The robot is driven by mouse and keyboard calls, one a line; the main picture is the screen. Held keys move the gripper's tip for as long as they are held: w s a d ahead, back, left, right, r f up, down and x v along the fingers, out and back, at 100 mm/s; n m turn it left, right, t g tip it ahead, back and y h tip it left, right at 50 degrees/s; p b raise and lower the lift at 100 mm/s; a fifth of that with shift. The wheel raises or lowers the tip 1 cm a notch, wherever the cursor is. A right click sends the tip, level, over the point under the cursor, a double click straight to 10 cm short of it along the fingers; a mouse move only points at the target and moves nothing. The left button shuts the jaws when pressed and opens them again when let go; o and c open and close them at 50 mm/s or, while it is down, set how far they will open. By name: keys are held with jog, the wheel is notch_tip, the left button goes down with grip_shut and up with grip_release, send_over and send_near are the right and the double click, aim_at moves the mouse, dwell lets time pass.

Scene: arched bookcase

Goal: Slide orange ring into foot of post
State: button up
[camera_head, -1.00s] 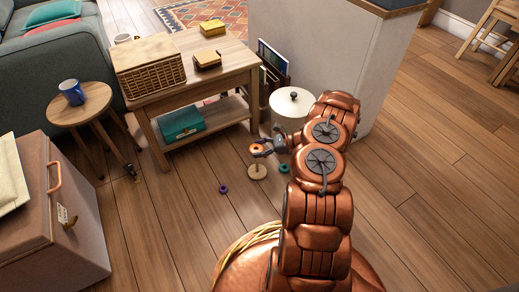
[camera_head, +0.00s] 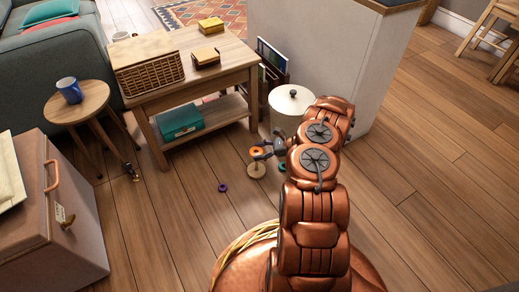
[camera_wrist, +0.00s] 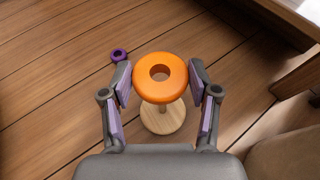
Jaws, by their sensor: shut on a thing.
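My gripper (camera_wrist: 160,82) is shut on the orange ring (camera_wrist: 160,77), with one finger at each side of it. In the head view the orange ring (camera_head: 257,152) is held level above the floor, over the round wooden foot of the post (camera_head: 256,171). In the wrist view the pale foot (camera_wrist: 165,119) shows below the ring, with a short length of post between them. The ring hides the upper post, and I cannot tell whether the post's tip is inside the hole.
A purple ring (camera_head: 222,188) lies on the floor to the left of the post. A green ring (camera_head: 282,167) lies to the right, close to my arm. A white lidded bin (camera_head: 290,108) and a wooden table (camera_head: 190,65) stand behind. The floor in front is clear.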

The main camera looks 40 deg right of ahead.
jog(key=shift+f+b, duration=0.6)
jog(key=shift+f, duration=0.8)
jog(key=b, duration=0.4)
send_over(260, 169)
jog(key=shift+a+f, duration=0.2)
jog(key=shift+f, duration=2.8)
dwell(0.8)
jog(key=shift+s+f, duration=0.1)
jog(key=shift+f, duration=1.3)
jog(key=o, duration=1)
